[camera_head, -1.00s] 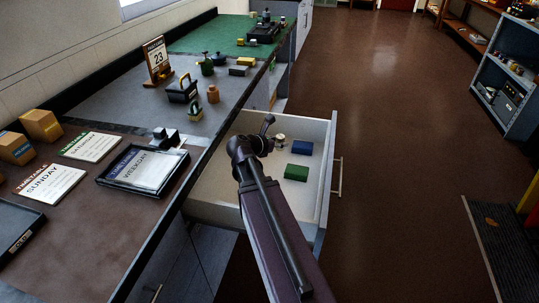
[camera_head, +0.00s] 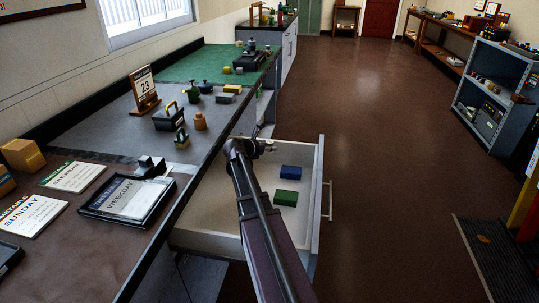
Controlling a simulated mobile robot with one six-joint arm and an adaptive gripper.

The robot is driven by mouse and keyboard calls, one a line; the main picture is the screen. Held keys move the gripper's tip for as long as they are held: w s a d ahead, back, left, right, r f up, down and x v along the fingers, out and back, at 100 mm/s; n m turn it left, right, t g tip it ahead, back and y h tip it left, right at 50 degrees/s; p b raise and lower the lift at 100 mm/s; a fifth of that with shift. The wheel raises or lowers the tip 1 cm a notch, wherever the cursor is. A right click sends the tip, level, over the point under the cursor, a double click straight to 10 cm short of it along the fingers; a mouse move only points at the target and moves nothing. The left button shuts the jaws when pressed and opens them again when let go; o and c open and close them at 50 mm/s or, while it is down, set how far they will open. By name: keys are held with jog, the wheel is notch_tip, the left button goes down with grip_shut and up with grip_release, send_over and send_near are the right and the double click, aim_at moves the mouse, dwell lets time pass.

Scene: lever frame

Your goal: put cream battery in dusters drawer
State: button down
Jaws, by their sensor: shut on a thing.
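My gripper (camera_head: 263,136) is over the back part of an open drawer (camera_head: 322,190) under the left worktop. It is small in view and partly hidden by my own wrist. A small pale cream thing (camera_head: 269,145) shows at its right side, and my gripper is shut on it; it looks like the cream battery, though its shape is hard to tell. The drawer has pale inner walls. No label on the drawer is readable.
The worktop edge runs close along the drawer's left side. The floor right of the drawer is clear.

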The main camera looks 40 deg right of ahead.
aim_at(269, 153)
jog(key=shift+w+d, duration=0.25)
jog(key=shift+w, duration=0.1)
jog(key=shift+f, duration=0.1)
jog(key=shift+f+b, duration=1.7)
jog(key=shift+b, duration=0.1)
jog(key=shift+s+f+b, duration=0.1)
jog(key=shift+f+b, duration=0.5)
jog(key=shift+c, duration=1.6)
grip_release()
jog(key=shift+f, duration=0.1)
